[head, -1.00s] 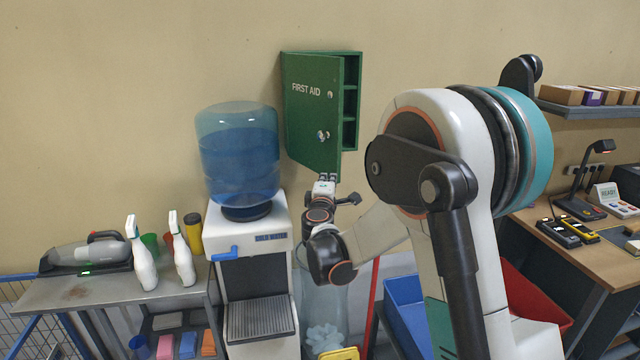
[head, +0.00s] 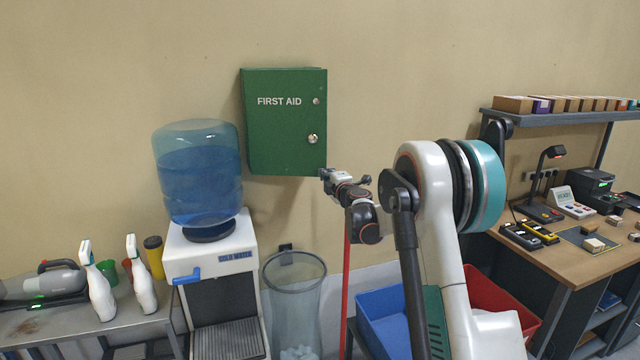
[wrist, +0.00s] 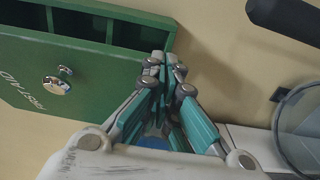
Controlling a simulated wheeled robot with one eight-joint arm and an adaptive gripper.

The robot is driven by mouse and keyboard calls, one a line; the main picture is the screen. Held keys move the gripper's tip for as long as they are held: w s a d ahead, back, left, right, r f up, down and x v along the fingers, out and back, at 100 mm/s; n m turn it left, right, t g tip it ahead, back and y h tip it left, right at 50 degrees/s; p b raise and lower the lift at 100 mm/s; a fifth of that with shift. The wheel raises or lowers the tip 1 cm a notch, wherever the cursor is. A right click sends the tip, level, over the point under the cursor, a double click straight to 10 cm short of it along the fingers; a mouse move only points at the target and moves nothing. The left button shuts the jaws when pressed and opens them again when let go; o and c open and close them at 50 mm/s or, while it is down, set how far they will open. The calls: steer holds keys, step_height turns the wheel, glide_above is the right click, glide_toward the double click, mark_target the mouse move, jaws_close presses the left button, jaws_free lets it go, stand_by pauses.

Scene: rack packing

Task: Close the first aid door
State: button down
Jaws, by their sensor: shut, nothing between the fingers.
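The green first aid cabinet (head: 245,120) hangs on the wall, its door (head: 285,135) facing me with a silver knob and lock. In the head view the door covers the front and looks almost flush. The wrist view shows a gap, with shelf compartments (wrist: 85,25) visible behind the door (wrist: 90,85), so it stands ajar. My gripper (head: 325,174) is shut and empty at the door's lower right corner. In the wrist view its fingertips (wrist: 165,66) are by the door's free edge; I cannot tell whether they touch it.
A water dispenser (head: 215,260) with a blue bottle (head: 198,175) stands below left of the cabinet. A clear bin (head: 293,300) and a red pole (head: 346,290) stand below my gripper. A workbench (head: 570,255) is at right. The wall right of the cabinet is clear.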

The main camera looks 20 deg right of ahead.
steer(key=w+d+n+y, duration=0.3)
steer(key=w+d+y, duration=0.1)
steer(key=w, duration=0.6)
steer(key=shift+y, duration=0.5)
steer(key=shift+w, duration=0.1)
steer(key=shift+a, duration=0.1)
